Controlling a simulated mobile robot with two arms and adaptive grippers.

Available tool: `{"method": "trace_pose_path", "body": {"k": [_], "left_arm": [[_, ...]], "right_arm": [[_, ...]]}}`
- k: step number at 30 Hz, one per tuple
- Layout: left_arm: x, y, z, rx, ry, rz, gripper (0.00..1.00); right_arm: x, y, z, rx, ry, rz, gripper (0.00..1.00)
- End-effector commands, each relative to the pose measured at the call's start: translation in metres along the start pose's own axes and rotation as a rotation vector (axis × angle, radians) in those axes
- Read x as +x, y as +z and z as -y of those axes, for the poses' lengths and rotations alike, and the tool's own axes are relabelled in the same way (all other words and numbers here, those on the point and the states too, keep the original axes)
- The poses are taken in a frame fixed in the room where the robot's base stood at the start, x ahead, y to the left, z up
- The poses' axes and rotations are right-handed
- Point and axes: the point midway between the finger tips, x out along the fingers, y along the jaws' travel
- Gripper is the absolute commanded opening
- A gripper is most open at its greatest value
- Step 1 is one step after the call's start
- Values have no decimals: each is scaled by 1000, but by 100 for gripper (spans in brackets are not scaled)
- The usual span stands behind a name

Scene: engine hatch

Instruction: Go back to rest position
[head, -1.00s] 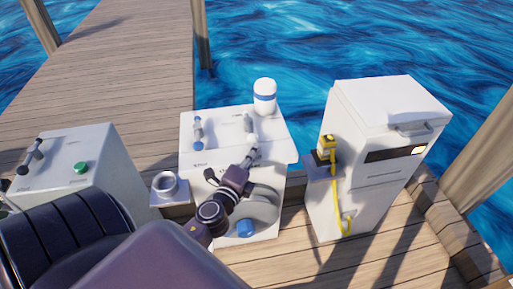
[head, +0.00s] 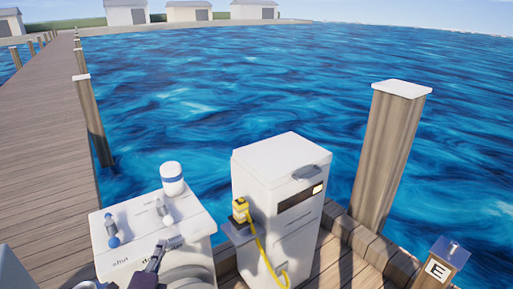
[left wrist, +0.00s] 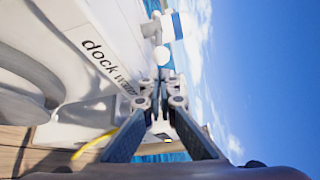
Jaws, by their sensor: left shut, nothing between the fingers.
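My left gripper (head: 161,246) is at the front top edge of a white box (head: 138,244) lettered "shut" at the front. In the left wrist view its fingers (left wrist: 160,100) are closed together with nothing between them, close to the box face lettered "dock water" (left wrist: 105,65). The box top carries a lever with a blue knob (head: 112,234) and a second lever with a white knob (head: 166,219). The gripper looks apart from both levers, though the exact gap is unclear. My right gripper is not in view.
A white and blue canister (head: 172,180) stands at the box's back edge. To the right is a tall white cabinet (head: 265,175) with a yellow nozzle (head: 240,209) and yellow hose (head: 262,254). Wooden posts (head: 385,155) edge the dock. Open water lies beyond.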

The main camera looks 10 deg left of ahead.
Motion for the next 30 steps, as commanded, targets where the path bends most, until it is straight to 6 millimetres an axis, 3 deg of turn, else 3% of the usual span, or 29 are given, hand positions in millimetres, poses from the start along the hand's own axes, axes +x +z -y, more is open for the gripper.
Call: {"method": "trace_pose_path", "body": {"k": [7,12,18,21,30], "left_arm": [[-19,10,-4,-242,73,117,0],[-59,5,-34,-596,257,271,0],[-130,-40,-77,-944,576,409,0],[-167,-66,-90,-1051,731,452,0],[-264,-130,-96,-1202,1111,516,0]], "right_arm": [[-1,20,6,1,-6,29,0],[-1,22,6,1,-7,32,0],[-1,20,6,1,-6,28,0],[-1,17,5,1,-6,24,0],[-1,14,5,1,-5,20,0]]}}
